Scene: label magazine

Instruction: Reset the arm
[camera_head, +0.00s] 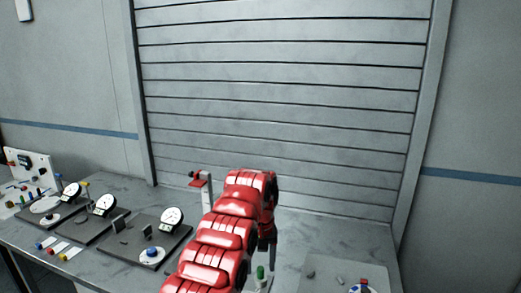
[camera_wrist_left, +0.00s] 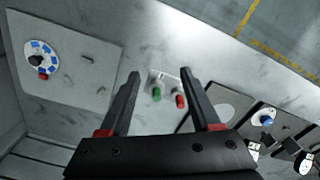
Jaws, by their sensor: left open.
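My red left arm (camera_head: 222,232) reaches over the grey table from the bottom of the head view. Its dark gripper (camera_head: 267,245) hangs down at the far end, mostly hidden behind the arm. In the left wrist view the gripper (camera_wrist_left: 161,78) is open, with its two dark fingers apart and nothing held between them. A green button (camera_wrist_left: 157,93) and a red button (camera_wrist_left: 180,100) on a small white base show between the fingers, on the table below. The green one also shows in the head view (camera_head: 260,272). My right gripper is not in view.
Dark plates with round gauges (camera_head: 172,217) stand on the left of the table (camera_head: 120,190). A plate with a blue-and-white dial (camera_wrist_left: 40,58) lies on the other side. A post with a red top (camera_head: 202,180) stands behind the arm. A slatted shutter (camera_head: 285,100) closes the back.

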